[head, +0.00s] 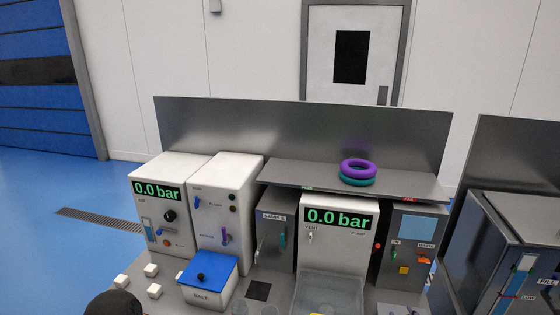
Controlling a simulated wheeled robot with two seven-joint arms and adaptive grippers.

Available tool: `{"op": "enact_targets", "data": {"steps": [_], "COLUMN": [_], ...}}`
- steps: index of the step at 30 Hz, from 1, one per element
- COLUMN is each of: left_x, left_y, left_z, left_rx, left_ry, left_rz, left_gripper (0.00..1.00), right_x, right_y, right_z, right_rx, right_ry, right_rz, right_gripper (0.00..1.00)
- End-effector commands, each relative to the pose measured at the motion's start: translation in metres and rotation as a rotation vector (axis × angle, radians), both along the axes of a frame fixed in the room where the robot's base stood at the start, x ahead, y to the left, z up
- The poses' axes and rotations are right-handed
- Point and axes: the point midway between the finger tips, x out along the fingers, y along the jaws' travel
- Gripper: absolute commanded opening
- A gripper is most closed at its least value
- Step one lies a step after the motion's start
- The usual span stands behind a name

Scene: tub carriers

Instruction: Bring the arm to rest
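Neither of my grippers shows in the head view. A dark rounded shape (115,304) is cut off by the bottom edge at the left; I cannot tell what it is. No open or shut fingers are visible, and I see nothing held.
A bench carries white cabinets (228,205) with "0.0 bar" displays, grey boxes and a blue-lidded salt tub (209,275). Purple (358,167) and teal (357,181) rings lie stacked on a shelf (290,174). Small white blocks (151,270) and a clear tray (328,290) sit in front.

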Motion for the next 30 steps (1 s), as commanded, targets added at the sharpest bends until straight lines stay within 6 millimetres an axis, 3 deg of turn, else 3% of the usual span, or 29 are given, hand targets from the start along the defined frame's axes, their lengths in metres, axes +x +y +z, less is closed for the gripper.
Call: {"op": "enact_targets", "data": {"steps": [8,14,23,30], "left_x": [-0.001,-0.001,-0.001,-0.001], "left_y": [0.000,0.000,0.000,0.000], "left_z": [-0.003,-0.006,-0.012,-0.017], "left_rx": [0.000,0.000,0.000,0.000], "left_ry": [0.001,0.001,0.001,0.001], "left_rz": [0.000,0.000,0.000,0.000], "left_gripper": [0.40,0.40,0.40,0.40], "right_x": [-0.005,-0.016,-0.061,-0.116], "right_y": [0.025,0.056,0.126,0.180], "right_z": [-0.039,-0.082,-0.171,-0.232], "right_rx": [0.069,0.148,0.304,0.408], "right_ry": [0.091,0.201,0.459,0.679], "right_rz": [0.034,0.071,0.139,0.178], "right_gripper": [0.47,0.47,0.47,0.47]}}
